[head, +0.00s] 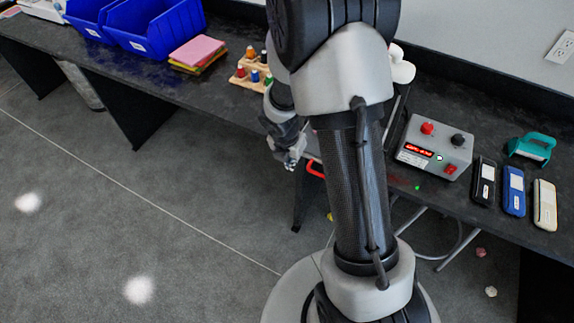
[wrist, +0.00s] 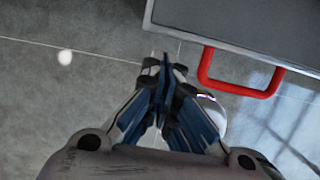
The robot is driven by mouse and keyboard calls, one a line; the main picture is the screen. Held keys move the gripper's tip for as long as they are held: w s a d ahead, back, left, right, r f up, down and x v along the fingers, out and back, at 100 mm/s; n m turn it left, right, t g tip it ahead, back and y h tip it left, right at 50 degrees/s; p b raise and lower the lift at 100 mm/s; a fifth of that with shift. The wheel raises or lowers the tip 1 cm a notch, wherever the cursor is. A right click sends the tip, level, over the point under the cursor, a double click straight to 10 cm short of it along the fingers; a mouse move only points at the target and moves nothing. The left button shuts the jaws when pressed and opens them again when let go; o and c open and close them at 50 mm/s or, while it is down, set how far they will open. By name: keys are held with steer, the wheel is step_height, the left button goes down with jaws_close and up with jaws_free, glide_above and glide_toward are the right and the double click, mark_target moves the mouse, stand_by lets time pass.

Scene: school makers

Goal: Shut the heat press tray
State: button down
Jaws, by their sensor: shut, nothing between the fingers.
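In the head view, part of the red handle (head: 315,169) shows beside my arm, which hides most of the press. My gripper (wrist: 164,66) is shut and empty, just left of the handle and apart from it in the picture. In the head view my gripper (head: 290,164) is over the floor by the bench's front edge.
A grey control box (head: 437,148) with a lit red display stands on the dark bench right of my arm. Paint bottles in a wooden rack (head: 252,72), a paper stack (head: 198,53) and blue bins (head: 153,25) are to the left. The floor in front is largely clear.

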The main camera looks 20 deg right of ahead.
steer(key=shift+w+d, duration=0.3)
steer(key=shift+d, duration=0.15)
